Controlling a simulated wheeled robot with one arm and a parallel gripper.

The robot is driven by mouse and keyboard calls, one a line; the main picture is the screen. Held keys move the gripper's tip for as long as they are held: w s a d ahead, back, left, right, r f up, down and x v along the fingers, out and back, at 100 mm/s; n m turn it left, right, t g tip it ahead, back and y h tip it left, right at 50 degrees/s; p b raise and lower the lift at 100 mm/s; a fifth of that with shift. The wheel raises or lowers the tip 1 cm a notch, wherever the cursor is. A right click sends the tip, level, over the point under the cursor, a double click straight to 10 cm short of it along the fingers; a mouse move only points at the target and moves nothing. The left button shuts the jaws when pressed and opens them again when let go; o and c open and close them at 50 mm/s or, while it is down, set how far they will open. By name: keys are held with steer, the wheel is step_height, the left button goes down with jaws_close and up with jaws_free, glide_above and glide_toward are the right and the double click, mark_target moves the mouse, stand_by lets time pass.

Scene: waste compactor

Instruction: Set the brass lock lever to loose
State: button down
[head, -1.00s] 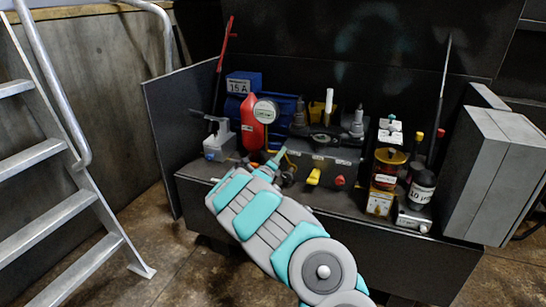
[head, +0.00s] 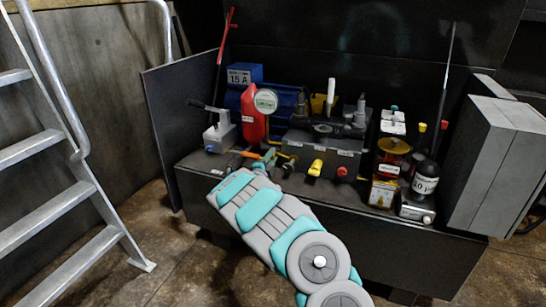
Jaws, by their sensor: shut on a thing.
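A small brass-orange bar (head: 244,153), which looks like the brass lock lever, shows at the left side of my gripper tip, low on the bench in front of the red bottle. My gripper (head: 268,158) is at the front of the bench, its teal tip shut at this bar. The fingers are small and partly hidden by my own wrist, so the exact grip and the lever's pivot and markings are not clear.
Right of my gripper is a dark block (head: 325,150) with a yellow handle (head: 316,168) and a red knob (head: 342,172). An amber jar (head: 391,158) stands at right. A metal ladder (head: 70,190) is far left.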

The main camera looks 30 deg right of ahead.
steer(key=shift+d+f+n, duration=0.1)
steer(key=shift+f+n, duration=0.1)
steer(key=shift+n, duration=0.2)
stand_by(0.3)
steer(key=c, duration=0.7)
jaws_free()
